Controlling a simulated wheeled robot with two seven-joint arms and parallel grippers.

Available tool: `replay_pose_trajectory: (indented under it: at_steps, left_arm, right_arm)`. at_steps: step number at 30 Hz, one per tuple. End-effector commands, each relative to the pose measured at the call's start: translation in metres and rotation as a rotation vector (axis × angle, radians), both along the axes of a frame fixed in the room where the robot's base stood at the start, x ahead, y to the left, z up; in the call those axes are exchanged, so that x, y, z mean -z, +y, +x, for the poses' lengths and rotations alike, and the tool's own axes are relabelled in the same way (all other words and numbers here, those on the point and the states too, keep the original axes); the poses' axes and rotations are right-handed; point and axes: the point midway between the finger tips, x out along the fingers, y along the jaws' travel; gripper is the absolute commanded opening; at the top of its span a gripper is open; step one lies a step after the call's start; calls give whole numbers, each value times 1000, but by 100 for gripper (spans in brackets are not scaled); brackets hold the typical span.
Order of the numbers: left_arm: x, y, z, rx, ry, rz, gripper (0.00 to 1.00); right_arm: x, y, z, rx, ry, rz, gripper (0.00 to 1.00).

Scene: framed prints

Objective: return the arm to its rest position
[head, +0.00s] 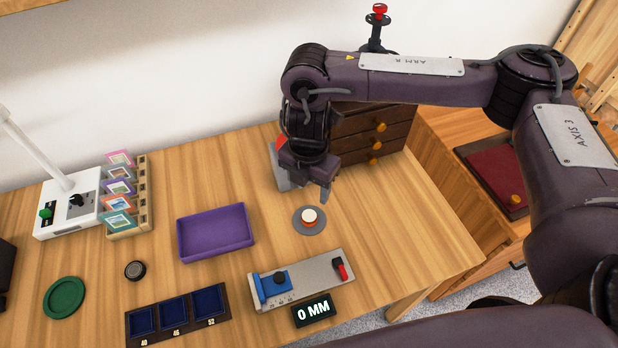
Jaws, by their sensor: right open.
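My right arm comes in from the right, bends at the top and hangs down over the back of the table. Its gripper (310,178) is open, points down and holds nothing that I can see. It is just behind a round grey base with a white and orange button (310,217), and in front of a dark wooden drawer unit (372,133). I cannot tell its exact height above the table. My left gripper is not in view.
A purple tray (216,233), a grey gauge with a blue block (315,279) and a "0 MM" display (313,310) stand on the wooden table (90,265). A rack of small framed prints (128,195) is at left. A red item with an orange knob lies in an open drawer (497,176).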

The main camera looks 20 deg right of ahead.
Motion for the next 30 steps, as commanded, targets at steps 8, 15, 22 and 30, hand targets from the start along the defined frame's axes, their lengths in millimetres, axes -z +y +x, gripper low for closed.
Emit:
replay_pose_trajectory:
  at_steps: [8,15,22,30]
  left_arm:
    - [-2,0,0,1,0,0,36]
    - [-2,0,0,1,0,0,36]
    - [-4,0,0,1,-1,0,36]
    - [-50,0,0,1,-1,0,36]
  right_arm:
    - [-13,0,0,0,1,-1,57]
    - [-13,0,0,0,1,0,57]
    - [-15,0,0,0,0,0,57]
    - [-61,0,0,0,0,0,57]
